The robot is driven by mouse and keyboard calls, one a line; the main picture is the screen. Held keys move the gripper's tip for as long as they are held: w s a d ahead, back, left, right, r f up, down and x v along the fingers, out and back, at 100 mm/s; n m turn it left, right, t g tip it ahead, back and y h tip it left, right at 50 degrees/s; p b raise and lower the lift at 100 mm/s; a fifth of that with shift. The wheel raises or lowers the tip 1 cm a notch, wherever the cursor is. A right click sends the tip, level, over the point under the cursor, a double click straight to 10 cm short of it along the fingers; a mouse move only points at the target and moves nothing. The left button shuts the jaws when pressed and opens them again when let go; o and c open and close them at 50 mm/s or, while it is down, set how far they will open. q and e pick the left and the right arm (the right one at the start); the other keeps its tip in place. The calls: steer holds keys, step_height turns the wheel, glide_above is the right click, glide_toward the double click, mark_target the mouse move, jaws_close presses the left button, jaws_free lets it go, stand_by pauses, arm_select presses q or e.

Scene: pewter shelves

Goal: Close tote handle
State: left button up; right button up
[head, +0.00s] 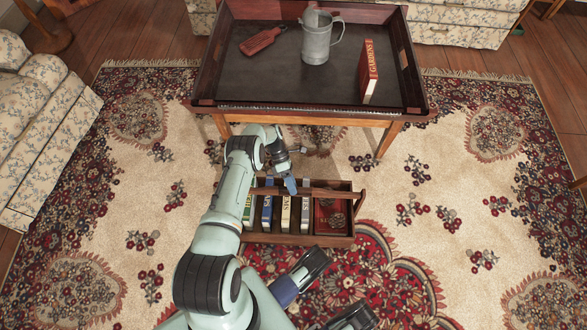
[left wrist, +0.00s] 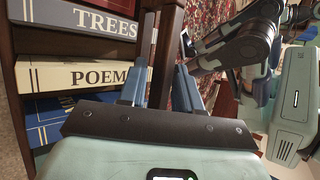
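The wooden tote (head: 263,238) stands on the rug in the head view, with several upright books in it. Its handle (head: 335,192) is a wooden bar running lengthwise over the tote. In the left wrist view the handle (left wrist: 166,55) fills the gap between the two fingers. My left gripper (head: 291,184) is at the handle near its middle; the left wrist view also shows the gripper (left wrist: 163,85), seemingly shut on the bar. Part of the handle is hidden by the gripper.
A wooden tray table (head: 230,95) stands behind the tote, holding a metal pitcher (head: 316,42), a red board (head: 262,40) and a red book (head: 369,68). A floral sofa (head: 45,130) is at the left. Open rug lies on both sides of the tote.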

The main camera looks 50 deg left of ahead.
arm_select(q)
steer(key=v, duration=0.5)
steer(key=shift+s+a+r, duration=0.1)
steer(key=shift+s+r, duration=0.15)
steer(key=shift+s, duration=0.05)
steer(key=shift+d, duration=0.2)
arm_select(e)
steer(key=shift+s, duration=0.1)
